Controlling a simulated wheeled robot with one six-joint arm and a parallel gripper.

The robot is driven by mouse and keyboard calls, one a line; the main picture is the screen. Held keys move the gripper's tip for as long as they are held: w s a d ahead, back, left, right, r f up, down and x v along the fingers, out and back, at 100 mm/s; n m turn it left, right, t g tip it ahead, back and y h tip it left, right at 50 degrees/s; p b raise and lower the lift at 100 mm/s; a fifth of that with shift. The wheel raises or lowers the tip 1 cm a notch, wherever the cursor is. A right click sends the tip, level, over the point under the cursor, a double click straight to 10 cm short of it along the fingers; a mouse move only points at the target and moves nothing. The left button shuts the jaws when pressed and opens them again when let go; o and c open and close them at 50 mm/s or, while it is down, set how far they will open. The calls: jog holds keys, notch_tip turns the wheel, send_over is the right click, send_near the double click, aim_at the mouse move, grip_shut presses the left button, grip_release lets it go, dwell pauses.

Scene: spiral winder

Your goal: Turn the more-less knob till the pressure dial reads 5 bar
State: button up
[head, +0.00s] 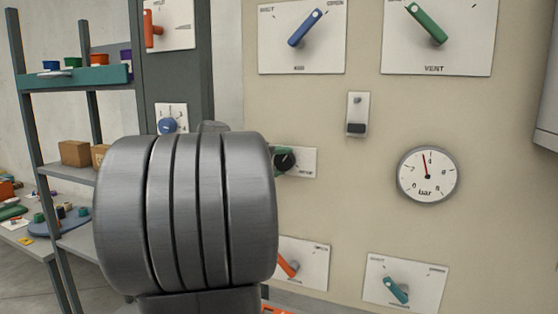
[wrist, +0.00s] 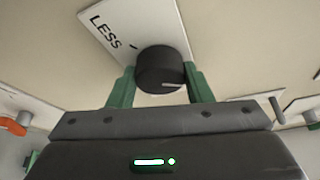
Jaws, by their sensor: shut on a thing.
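The more-less knob (wrist: 160,66) is a dark round knob with a pale pointer line, mounted on a white plate (wrist: 112,24) lettered LESS. My gripper (wrist: 160,82) has its green fingers on both sides of the knob and is shut on it. In the head view the knob (head: 286,160) shows partly, at the right edge of my grey arm, which hides the plate's left part. The round white pressure dial (head: 428,174), marked bar, is right of the knob. Its red needle points a little left of straight up, near the top number; the small numbers are hard to read.
Above are a blue lever (head: 305,27) and a green lever (head: 427,24) marked VENT. A small switch plate (head: 357,114) sits above right of the knob. Below are an orange lever (head: 288,264) and a teal lever (head: 397,290). A shelf (head: 75,172) stands at left.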

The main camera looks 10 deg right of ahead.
jog(key=shift+f, duration=0.1)
dwell(0.3)
jog(key=o, duration=1)
jog(key=b+v, duration=0.3)
jog(key=v, duration=1)
jog(key=shift+s+a+r, duration=0.2)
jog(key=shift+s+a, duration=0.1)
jog(key=shift+w, duration=0.1)
jog(key=p+x, duration=0.3)
jog(key=x, duration=1.1)
jog(key=shift+a, duration=0.1)
